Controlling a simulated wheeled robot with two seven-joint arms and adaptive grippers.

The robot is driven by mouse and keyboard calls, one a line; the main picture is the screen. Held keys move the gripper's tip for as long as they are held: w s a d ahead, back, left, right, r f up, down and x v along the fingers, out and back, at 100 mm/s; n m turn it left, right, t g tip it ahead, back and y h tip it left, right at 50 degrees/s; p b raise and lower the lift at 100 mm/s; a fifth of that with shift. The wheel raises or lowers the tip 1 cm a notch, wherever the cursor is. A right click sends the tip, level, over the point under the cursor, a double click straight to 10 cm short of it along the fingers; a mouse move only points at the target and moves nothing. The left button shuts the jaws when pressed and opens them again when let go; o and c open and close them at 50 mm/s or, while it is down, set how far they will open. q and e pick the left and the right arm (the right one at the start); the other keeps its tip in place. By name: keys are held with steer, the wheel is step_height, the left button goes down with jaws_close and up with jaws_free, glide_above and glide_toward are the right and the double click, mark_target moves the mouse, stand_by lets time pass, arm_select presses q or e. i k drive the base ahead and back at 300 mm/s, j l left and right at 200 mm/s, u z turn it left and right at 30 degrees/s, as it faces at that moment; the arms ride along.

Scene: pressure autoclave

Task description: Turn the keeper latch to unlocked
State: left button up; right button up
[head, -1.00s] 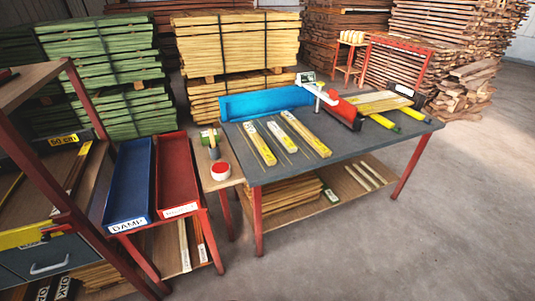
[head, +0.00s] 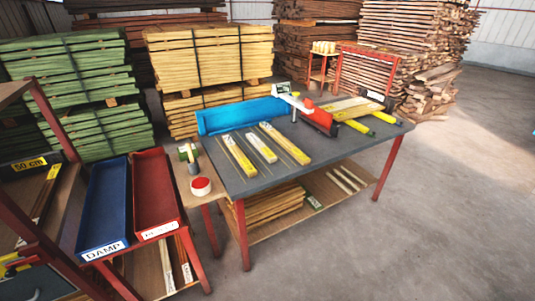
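I cannot pick out a keeper latch or an autoclave in the head view. A small red handle-like part (head: 14,262) shows at the lower left edge, on the shelf and drawer unit; it is partly cut off and I cannot tell what it is. Neither of my grippers is in view.
A grey-topped workbench (head: 330,150) holds yellow-ended boards and a blue tray (head: 240,116). A blue bin labelled DAMP (head: 103,205) and a red bin (head: 155,190) stand left of it. Timber stacks (head: 200,60) line the back. Open concrete floor (head: 450,220) lies to the right.

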mark_target(12, 272)
steer(key=u, duration=2.15)
